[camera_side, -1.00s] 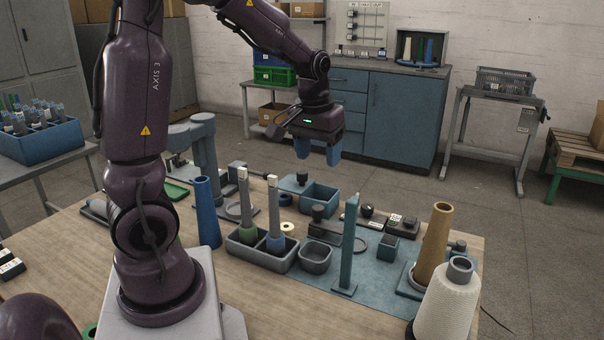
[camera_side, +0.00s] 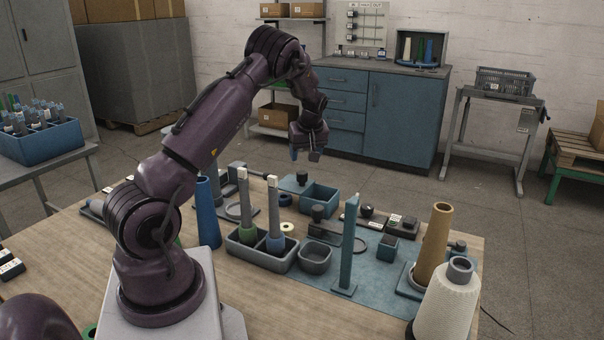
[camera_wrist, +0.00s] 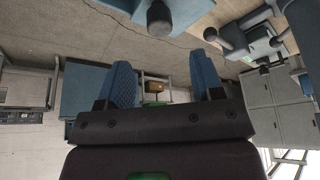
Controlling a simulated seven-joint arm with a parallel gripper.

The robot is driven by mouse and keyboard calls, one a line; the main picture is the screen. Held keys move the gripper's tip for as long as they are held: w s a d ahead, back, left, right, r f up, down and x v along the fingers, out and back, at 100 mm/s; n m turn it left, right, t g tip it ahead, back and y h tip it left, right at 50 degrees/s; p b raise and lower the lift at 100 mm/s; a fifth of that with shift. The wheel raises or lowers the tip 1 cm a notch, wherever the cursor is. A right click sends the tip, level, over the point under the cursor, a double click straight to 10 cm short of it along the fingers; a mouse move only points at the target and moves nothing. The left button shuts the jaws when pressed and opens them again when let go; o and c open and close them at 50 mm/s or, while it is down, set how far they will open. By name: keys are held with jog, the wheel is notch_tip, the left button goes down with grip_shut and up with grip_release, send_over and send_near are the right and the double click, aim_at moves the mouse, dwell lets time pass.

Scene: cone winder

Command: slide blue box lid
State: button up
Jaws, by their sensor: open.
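The blue box (camera_side: 319,200) stands on the far part of the table in the side view, with its open inside partly showing. Its flat blue lid (camera_side: 287,184), with a dark knob, lies at the box's back left. I cannot tell whether it still overlaps the rim. In the wrist view, a blue plate with a grey knob, seemingly the lid (camera_wrist: 188,10), shows at the top edge. My gripper (camera_side: 305,156) is open and empty, above and behind the lid, apart from it. Its two blue fingers also show in the wrist view (camera_wrist: 160,62).
A grey two-cell tray (camera_side: 262,256) with upright spindles stands in front of the box. A tall blue post (camera_side: 348,245), a blue cone (camera_side: 208,212), a tan cone (camera_side: 436,236) and a white yarn cone (camera_side: 447,303) also stand up. A blue cabinet (camera_side: 402,117) is behind.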

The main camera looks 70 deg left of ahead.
aim_at(302, 172)
jog(key=x, duration=0.8)
jog(key=shift+a+f, duration=0.1)
jog(key=shift+f, duration=0.25)
grip_shut()
jog(key=w+d, duration=0.6)
jog(key=shift+w+d, duration=0.25)
grip_release()
